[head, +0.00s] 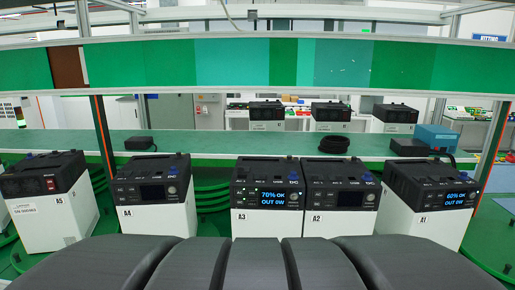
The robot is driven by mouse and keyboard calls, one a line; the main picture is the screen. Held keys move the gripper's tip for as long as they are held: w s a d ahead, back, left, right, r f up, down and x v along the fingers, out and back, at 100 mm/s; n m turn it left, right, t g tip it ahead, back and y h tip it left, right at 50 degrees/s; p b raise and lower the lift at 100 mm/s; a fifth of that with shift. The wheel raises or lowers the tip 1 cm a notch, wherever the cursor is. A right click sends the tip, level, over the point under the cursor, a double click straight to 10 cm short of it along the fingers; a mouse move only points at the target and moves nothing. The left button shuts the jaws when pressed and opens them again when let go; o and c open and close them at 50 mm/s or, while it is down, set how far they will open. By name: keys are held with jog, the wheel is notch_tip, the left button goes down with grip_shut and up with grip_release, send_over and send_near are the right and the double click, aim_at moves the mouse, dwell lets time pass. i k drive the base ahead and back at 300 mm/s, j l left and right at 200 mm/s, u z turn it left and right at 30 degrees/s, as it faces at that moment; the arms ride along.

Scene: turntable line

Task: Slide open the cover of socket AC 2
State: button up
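Several white power units with black tops stand in a row in the head view. From left they are A5 (48,200), A4 (153,192), A3 (268,195), A2 (338,195) and A1 (432,198). A3 has a lit screen reading 70% OK, OUT 0W. The screens of A4 and A2 are dark. A5 is turned, with a red switch on its visible side. My gripper is not in view.
The units stand on a green turntable (209,202). Behind is a green shelf (225,146) with a black adapter (139,143), a coiled black cable (334,144) and a blue box (435,138). A metal-framed green panel (284,62) crosses above. More units stand farther back.

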aim_at(259, 176)
jog(key=k+j, duration=0.15)
jog(key=k, duration=0.15)
jog(key=k+j, duration=0.3)
jog(key=k, duration=0.15)
jog(key=j+z, duration=0.15)
jog(key=k+u, duration=0.15)
jog(key=k, duration=0.15)
jog(key=j, duration=0.2)
